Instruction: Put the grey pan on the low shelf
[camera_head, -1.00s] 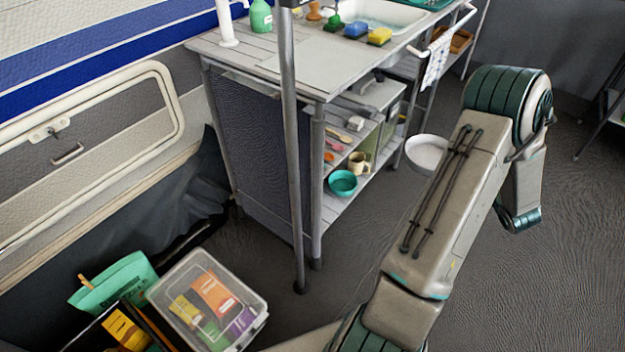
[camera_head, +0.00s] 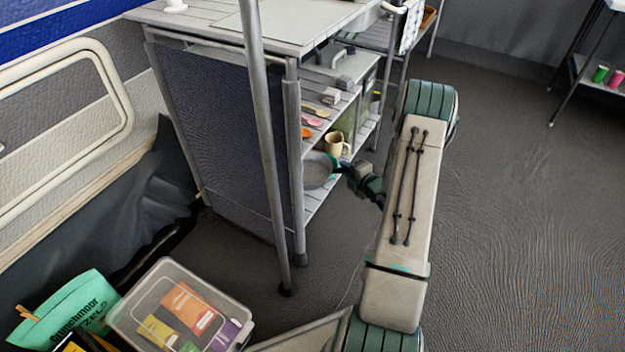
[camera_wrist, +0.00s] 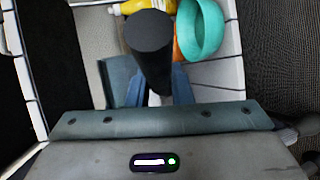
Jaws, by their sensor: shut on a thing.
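The grey pan (camera_head: 318,170) is at the open side of the low shelf (camera_head: 314,199), in front of the teal bowl, which shows only as a thin edge. My gripper (camera_head: 352,178) is to the pan's right and shut on its handle. In the wrist view a dark handle (camera_wrist: 150,45) stands up between the blue fingers of my gripper (camera_wrist: 155,88). The wrist view shows the teal bowl (camera_wrist: 203,30) close by on the right, over the pale shelf boards (camera_wrist: 222,82). I cannot tell whether the pan touches the boards.
A tan mug (camera_head: 337,145) stands behind the pan. Utensils (camera_head: 316,116) lie on the shelf above. A metal post (camera_head: 266,140) stands before the cabinet. A clear box (camera_head: 180,310) is at lower left. The floor on the right is open.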

